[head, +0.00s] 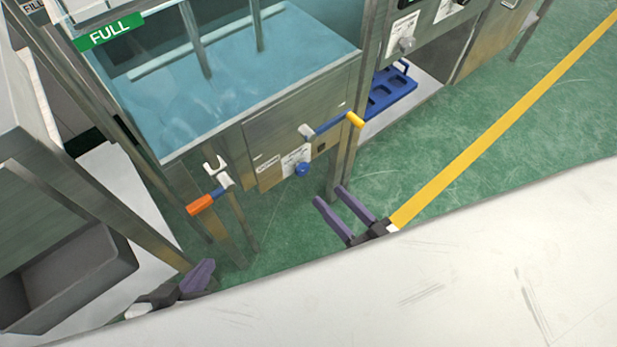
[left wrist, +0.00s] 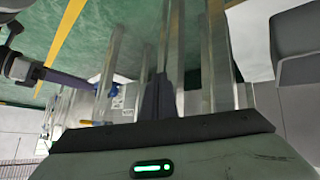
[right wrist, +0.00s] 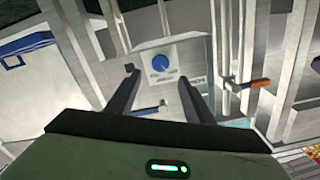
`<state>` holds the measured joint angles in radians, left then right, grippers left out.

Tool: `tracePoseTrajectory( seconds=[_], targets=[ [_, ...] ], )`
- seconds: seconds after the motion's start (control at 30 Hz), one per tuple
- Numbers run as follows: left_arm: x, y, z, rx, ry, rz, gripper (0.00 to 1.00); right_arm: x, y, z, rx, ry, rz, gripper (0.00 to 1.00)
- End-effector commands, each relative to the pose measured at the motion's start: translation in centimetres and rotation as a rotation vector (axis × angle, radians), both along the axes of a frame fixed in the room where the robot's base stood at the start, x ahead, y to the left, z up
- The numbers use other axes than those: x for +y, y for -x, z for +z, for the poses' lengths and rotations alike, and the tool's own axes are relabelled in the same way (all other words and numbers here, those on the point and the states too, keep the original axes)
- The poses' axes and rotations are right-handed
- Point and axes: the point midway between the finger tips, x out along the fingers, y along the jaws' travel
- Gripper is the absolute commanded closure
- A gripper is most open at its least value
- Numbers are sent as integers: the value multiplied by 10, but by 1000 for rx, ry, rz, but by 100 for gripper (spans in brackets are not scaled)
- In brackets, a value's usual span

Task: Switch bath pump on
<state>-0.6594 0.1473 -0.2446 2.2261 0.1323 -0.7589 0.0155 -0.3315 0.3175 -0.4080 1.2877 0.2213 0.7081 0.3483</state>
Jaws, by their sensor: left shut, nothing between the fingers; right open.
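The water bath (head: 230,90) stands at the upper left of the head view, filled with blue water. The blue knob (right wrist: 161,62) also shows in the right wrist view, between and beyond the fingers. My right gripper (head: 345,202) is open and empty, below and to the right of the knob and apart from it. My left gripper (head: 198,275) is shut and empty, low at the left. In the left wrist view its fingers (left wrist: 160,98) are together.
A blue-and-yellow lever (head: 335,124) sticks out above the knob. An orange-handled valve (head: 205,200) is left of the panel. A grey bin (head: 80,275) is at far left. A blue tray (head: 388,92) sits on a shelf at right. Open green floor lies right.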

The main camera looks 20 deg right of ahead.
Motion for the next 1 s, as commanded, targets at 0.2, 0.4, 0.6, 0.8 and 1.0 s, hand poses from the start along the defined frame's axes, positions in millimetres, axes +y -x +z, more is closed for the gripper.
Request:
tracePoseTrajectory(
  seconds=[0.2, 0.4, 0.6, 0.8, 1.0],
  targets=[
    [-4, -2, -6, 17, -2, -22, 100, 14, -36, 0, -4, -3, -1, 52],
    [-9, -4, -10, 37, -7, -46, 100, 26, -69, 0, -3, -2, 0, 52],
    [-12, -4, -12, 51, -9, -63, 100, 32, -87, 0, -1, -1, 1, 52],
    [-12, -4, -12, 56, -9, -67, 100, 33, -90, 1, 0, -1, 0, 52],
    [-13, -4, -12, 55, -9, -67, 100, 33, -90, 1, 0, -1, 0, 64]
  ],
)
